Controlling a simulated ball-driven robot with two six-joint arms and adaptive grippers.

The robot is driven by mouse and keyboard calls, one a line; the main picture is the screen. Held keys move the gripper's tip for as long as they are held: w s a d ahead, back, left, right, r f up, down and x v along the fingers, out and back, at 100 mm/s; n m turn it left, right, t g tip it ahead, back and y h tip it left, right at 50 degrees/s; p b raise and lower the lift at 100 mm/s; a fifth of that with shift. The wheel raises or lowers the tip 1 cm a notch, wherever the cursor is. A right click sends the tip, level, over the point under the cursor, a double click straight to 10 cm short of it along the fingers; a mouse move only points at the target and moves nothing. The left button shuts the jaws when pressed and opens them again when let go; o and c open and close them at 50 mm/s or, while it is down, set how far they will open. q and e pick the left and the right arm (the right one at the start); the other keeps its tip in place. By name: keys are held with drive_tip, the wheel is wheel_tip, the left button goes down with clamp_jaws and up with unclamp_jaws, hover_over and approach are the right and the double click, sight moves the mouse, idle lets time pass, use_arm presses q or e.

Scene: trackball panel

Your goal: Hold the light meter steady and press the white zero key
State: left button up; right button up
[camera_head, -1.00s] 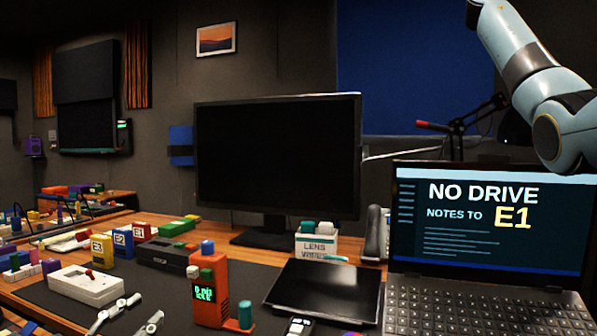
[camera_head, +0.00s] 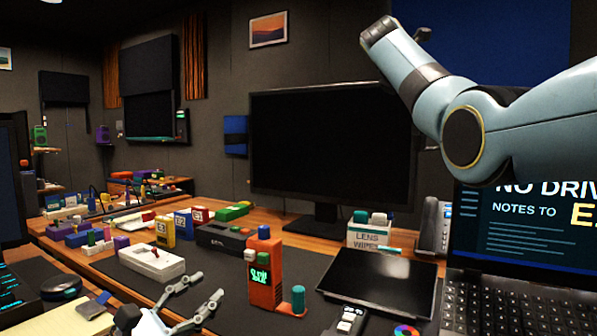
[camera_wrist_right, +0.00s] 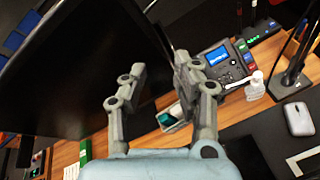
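An orange upright device (camera_head: 264,286) with a lit green display stands on the dark desk mat, and I take it for the light meter. It has a blue cap on top, a pale key (camera_head: 249,255) at its upper left and a green knob (camera_head: 298,299) at its right foot. I cannot tell if the pale key is the white zero key. My left gripper (camera_head: 210,284) is open and empty, left of the orange device and apart from it. My right gripper (camera_wrist_right: 156,68) is open and empty in the right wrist view, by the monitor.
A white box with a red knob (camera_head: 152,264) lies left of my left gripper. A black handheld unit with pale keys (camera_head: 347,321), a dark tablet (camera_head: 380,282) and a laptop (camera_head: 500,300) are to the right. The monitor (camera_head: 330,145) stands behind.

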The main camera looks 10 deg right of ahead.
drive_tip(key=a+f+n+g+y, duration=0.2)
drive_tip(key=a+f+y, duration=0.1)
drive_tip(key=a+f, duration=0.55)
drive_tip(key=n+g+y, duration=0.7)
drive_tip(key=n, duration=0.2)
hover_over(298, 288)
wheel_tip(298, 288, down, 22)
drive_tip(key=shift+f, duration=0.1)
wheel_tip(298, 288, down, 9)
drive_tip(key=shift+f, duration=0.8)
clamp_jaws()
use_arm(q)
clamp_jaws()
